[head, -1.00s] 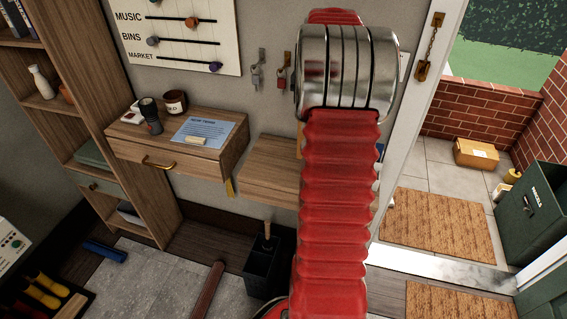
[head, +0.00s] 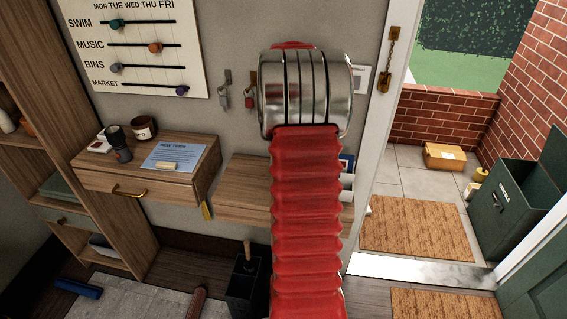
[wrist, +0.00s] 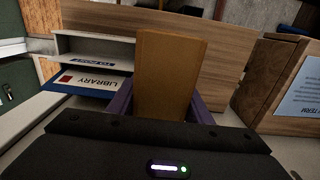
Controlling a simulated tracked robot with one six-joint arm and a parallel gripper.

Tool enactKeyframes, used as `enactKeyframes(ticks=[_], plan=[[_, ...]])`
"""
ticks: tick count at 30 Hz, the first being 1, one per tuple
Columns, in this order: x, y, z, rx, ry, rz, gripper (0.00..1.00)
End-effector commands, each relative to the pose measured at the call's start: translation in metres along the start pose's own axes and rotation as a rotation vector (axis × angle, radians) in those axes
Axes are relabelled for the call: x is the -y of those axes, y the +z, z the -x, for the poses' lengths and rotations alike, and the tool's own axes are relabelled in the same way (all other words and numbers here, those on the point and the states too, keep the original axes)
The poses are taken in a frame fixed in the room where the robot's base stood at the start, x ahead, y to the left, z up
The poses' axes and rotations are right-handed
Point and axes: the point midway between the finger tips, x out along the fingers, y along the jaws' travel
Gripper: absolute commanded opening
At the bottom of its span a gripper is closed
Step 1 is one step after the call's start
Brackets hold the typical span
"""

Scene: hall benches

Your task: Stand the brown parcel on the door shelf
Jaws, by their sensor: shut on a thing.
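My gripper (wrist: 163,108) has purple fingers and is shut on a flat brown parcel (wrist: 170,72), which shows upright between them in the wrist view. The head view hides the gripper and this parcel behind my red arm. The wooden door shelf (head: 240,188) is on the wall left of the doorway, partly covered by my arm. In the wrist view its wood (wrist: 225,55) is behind the parcel. I cannot tell whether the parcel touches the shelf.
A slotted letter rack (wrist: 90,62) with a blue LIBRARY item (wrist: 95,82) is left of the parcel. A drawer unit (head: 150,190) holding a torch, jar and blue paper is to the left. Outside the open doorway are a cardboard box (head: 444,157) and a mat (head: 415,225).

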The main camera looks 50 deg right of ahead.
Motion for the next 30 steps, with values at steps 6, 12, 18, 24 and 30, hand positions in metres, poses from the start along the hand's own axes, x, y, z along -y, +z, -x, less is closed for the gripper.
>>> enactKeyframes(ticks=[6, 12, 18, 24, 30], plan=[[-0.001, 0.001, -0.026, 0.003, 0.001, -0.001, 0.09], [-0.001, 0.0, -0.047, 0.001, 0.0, -0.001, 0.09], [-0.001, 0.0, -0.048, 0.0, 0.0, -0.002, 0.09], [-0.001, 0.0, -0.05, 0.0, 0.0, -0.002, 0.09], [-0.001, 0.0, -0.05, 0.001, 0.0, -0.002, 0.53]])
